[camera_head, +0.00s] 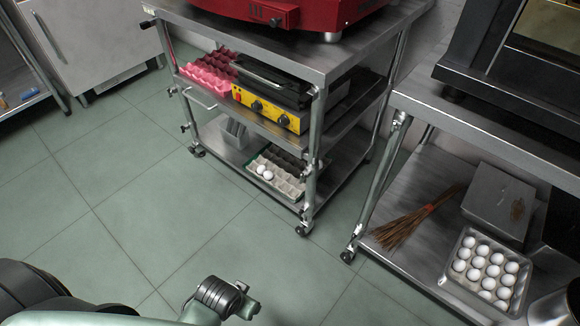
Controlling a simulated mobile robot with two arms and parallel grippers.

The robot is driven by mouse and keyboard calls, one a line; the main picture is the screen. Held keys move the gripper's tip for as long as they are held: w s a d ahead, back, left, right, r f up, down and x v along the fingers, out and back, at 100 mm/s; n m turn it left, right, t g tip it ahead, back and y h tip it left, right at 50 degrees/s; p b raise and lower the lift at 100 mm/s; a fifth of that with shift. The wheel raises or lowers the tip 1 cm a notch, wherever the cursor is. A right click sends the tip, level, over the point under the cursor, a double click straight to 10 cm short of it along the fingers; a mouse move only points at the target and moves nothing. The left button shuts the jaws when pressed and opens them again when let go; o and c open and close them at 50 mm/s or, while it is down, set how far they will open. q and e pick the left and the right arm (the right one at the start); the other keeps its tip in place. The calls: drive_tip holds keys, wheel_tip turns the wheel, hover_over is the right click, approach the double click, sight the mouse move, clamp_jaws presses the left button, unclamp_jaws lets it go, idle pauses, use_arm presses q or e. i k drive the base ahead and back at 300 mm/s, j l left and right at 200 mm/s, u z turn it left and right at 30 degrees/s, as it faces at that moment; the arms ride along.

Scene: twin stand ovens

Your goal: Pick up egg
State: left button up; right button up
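Two white eggs (265,172) sit in the front left part of a grey egg carton (290,186) on the bottom shelf of the wheeled metal cart. Several more white eggs (484,262) fill a grey tray (459,287) on the low shelf at the right. My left arm comes in at the bottom of the picture, and its end (247,305) is over the floor, well apart from both groups of eggs. Its fingers are too unclear to tell open from shut. My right gripper is not in view.
The cart's middle shelf (280,131) holds pink egg trays (208,72) and a yellow-fronted appliance (268,108). A red machine (290,10) stands on top. A brush of twigs (415,218) and a grey box (497,200) lie near the right-hand eggs. The tiled floor (150,205) is clear.

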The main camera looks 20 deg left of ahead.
sight(486, 295)
drive_tip(key=z, duration=1.5)
drive_tip(key=u, duration=2.05)
drive_tip(key=z, duration=2.05)
